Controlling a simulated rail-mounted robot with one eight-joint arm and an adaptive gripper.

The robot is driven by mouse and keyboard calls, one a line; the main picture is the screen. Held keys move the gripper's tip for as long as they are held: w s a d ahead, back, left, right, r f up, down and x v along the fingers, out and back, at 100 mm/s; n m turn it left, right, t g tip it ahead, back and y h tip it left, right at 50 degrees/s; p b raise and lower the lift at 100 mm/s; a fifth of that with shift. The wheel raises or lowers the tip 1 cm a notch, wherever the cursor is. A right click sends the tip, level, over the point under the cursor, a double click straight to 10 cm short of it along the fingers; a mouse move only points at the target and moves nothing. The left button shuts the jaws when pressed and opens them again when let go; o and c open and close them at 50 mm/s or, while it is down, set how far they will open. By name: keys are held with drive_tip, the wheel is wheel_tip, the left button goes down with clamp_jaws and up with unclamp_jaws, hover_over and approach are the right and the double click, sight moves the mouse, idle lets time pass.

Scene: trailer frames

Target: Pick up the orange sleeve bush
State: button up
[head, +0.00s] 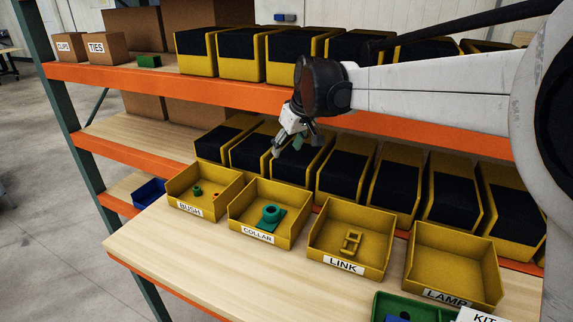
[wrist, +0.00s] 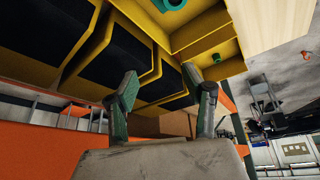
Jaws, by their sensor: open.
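The bin labelled BUSH (head: 186,209) is yellow and stands at the left end of the front row. Small orange pieces (head: 216,196) lie at its right side; they are too small to make out their shape. A green ring-shaped part (head: 197,190) lies left of them. My gripper (head: 287,148) is open and empty, above and behind the COLLAR bin, to the right of the BUSH bin. In the wrist view its two fingers stand wide apart (wrist: 164,97). No orange bush shows clearly there; a green part (wrist: 216,57) shows in a yellow bin.
The COLLAR bin (head: 248,234) holds a green collar (head: 271,213). The LINK bin (head: 343,266) holds a yellow link, and the LAMP bin (head: 452,293) looks empty. Black-fronted yellow bins (head: 341,172) stand behind. An orange shelf beam (head: 220,92) runs above them.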

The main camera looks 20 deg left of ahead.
drive_tip(key=a+f+n+g, duration=0.15)
drive_tip(key=a+f, duration=0.45)
drive_tip(key=a, duration=0.6)
drive_tip(key=n, duration=0.2)
approach(217, 195)
drive_tip(key=x, duration=0.5)
drive_tip(key=shift+s+a+b, duration=0.1)
drive_tip(key=shift+s+b, duration=0.05)
drive_tip(key=shift+b, duration=0.15)
drive_tip(key=shift+x, duration=2.55)
clamp_jaws()
